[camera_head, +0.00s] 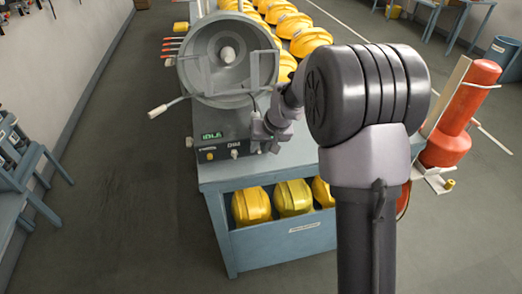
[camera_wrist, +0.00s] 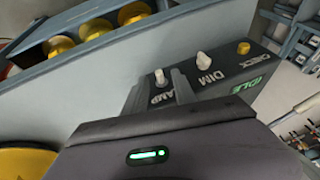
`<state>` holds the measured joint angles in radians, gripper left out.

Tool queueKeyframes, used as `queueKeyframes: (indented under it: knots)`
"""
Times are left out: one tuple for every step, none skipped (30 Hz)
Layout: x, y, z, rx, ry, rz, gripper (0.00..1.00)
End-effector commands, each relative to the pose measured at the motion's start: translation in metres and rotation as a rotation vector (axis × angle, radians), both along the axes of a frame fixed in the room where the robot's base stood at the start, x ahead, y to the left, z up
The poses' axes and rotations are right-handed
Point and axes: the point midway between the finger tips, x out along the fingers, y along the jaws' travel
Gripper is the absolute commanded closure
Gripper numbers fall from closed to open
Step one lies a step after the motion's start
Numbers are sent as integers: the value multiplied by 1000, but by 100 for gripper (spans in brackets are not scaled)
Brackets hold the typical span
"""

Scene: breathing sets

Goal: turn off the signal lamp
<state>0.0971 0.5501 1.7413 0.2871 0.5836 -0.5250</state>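The signal lamp (camera_head: 228,55) is a large round grey housing with a pale bulb in its middle, on a dark control box (camera_head: 225,147) at the bench's front. The box's green display (camera_wrist: 250,84) reads IDLE. In the wrist view, a white knob (camera_wrist: 160,77) stands by the partly covered LAMP lettering; a second white knob (camera_wrist: 204,59) is by DIM and a yellow button (camera_wrist: 243,48) by CHECK. My gripper (camera_wrist: 158,82) is open, its two fingers apart near the LAMP knob; contact cannot be told. In the head view my gripper (camera_head: 268,133) is at the box's right end.
Yellow helmets (camera_head: 290,25) stand in rows behind the lamp, and more sit in the bench's lower shelf (camera_head: 290,236). A handle (camera_head: 157,112) sticks out left of the lamp. A red cylinder (camera_head: 455,130) stands at right.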

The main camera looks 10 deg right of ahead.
Motion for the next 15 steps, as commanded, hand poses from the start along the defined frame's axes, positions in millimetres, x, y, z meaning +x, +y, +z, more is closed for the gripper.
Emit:
queueKeyframes:
  knots:
    - [1,1,-4,0,0,0,67]
    - [2,1,-5,0,0,0,67]
    - [3,1,-6,0,0,0,67]
    - [3,1,-6,0,0,0,67]
    - [3,2,-7,0,0,0,67]
    - [3,2,-7,0,0,0,67]
    - [3,1,-7,0,0,0,67]
    - [3,1,-6,0,0,0,67]
    - [3,1,-6,0,0,0,67]
    - [3,1,-6,0,0,0,67]
    - [3,1,-6,0,0,0,69]
    - [3,1,-6,0,0,0,77]
    - [3,1,-6,0,0,0,83]
    - [3,1,-6,0,0,0,89]
    - [3,1,-6,0,0,0,97]
